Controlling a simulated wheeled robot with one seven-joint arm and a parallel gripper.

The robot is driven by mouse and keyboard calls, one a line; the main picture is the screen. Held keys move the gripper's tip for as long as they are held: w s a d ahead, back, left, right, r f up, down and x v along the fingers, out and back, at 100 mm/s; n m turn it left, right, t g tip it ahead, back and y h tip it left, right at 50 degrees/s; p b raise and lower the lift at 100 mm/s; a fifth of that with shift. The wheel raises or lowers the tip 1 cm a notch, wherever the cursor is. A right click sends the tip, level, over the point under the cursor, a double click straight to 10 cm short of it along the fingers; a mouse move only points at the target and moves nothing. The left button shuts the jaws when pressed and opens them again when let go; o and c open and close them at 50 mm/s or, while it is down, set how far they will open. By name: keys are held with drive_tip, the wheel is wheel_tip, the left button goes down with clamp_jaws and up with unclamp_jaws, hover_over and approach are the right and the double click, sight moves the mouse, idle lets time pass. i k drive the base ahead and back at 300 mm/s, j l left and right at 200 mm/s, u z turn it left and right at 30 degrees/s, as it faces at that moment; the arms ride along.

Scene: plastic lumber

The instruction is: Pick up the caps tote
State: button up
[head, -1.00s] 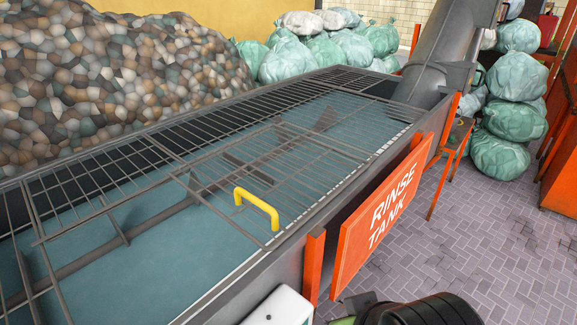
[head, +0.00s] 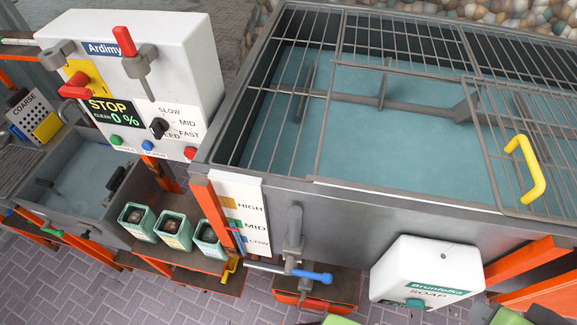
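Three small pale green open-topped totes stand in a row on an orange shelf in the head view: a left one (head: 136,219), a middle one (head: 174,229) and a right one (head: 209,240). Each has a label on its front and dark contents inside. The labels are too small to read, so I cannot tell which is the caps tote. My gripper is not in view.
A white control box (head: 140,70) with levers and buttons stands behind the totes. The rinse tank (head: 370,203) fills the right, with a yellow handle (head: 536,170) on its grate. A blue-handled valve (head: 293,262) and soap dispenser (head: 425,270) stick out in front. Paved floor (head: 60,280) lies below.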

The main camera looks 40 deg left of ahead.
sight(176, 230)
drive_tip(key=u, duration=2.9)
drive_tip(key=k+z, duration=0.15)
drive_tip(key=z, duration=2.35)
drive_tip(key=u, duration=2.5)
